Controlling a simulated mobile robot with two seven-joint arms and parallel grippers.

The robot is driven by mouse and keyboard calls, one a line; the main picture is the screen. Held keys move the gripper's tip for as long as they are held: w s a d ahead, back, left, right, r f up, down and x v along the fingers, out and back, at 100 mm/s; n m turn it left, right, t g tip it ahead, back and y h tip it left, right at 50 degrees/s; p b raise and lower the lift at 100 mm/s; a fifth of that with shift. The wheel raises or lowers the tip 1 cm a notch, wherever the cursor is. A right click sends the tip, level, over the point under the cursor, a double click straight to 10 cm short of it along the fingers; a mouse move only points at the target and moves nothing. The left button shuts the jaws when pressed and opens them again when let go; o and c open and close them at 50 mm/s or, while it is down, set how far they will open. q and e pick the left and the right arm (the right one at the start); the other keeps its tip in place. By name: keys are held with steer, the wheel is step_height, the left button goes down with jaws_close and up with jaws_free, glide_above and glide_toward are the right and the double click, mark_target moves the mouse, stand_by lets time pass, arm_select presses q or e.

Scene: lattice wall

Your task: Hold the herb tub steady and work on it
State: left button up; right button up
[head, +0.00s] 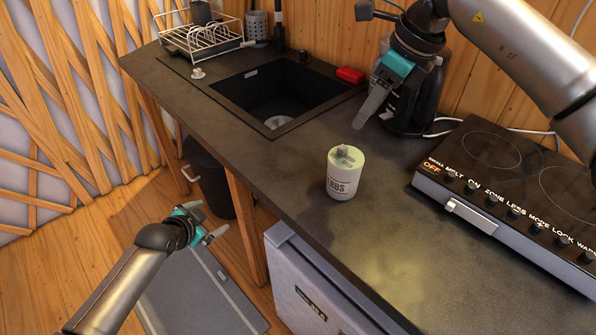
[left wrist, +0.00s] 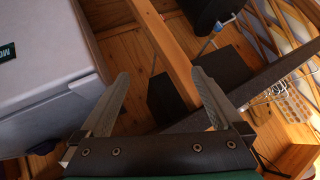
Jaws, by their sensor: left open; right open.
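The herb tub (head: 344,174) is a small white cylinder with dark lettering, standing upright on the dark countertop. A greenish-grey piece shows at its top, but I cannot tell what it is. My right gripper (head: 371,112) is open and empty, above and behind the tub to its right, apart from it. My left gripper (head: 206,221) is open and empty, low over the floor in front of the counter, well left of the tub. In the left wrist view its two fingers (left wrist: 160,76) are spread with nothing between them, and the tub is not seen there.
The countertop (head: 300,172) is clear around the tub. A sink (head: 272,92), dish rack (head: 198,40) and red block (head: 350,75) lie behind it. A dark appliance stands behind the right gripper. A hob (head: 500,180) is at right; a fridge (head: 310,290) stands below the counter.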

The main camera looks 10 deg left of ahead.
arm_select(q)
steer(key=w+d+r+m+t+h, duration=0.15)
steer(key=w+r, duration=0.25)
steer(key=r, duration=0.6)
steer(key=m+g+h, duration=0.1)
steer(key=g+h, duration=0.1)
steer(key=h, duration=0.7)
glide_toward(354, 166)
step_height(354, 166, down, 2)
steer(key=w+a, duration=0.1)
steer(key=a, duration=0.1)
steer(key=shift+y, duration=0.25)
steer(key=x, duration=1.4)
steer(key=shift+w+f, duration=0.1)
steer(key=shift+w, duration=0.3)
steer(key=shift+c, duration=0.4)
steer(key=c, duration=1)
steer(key=o, duration=0.8)
steer(key=c, duration=0.8)
steer(key=shift+o, duration=0.2)
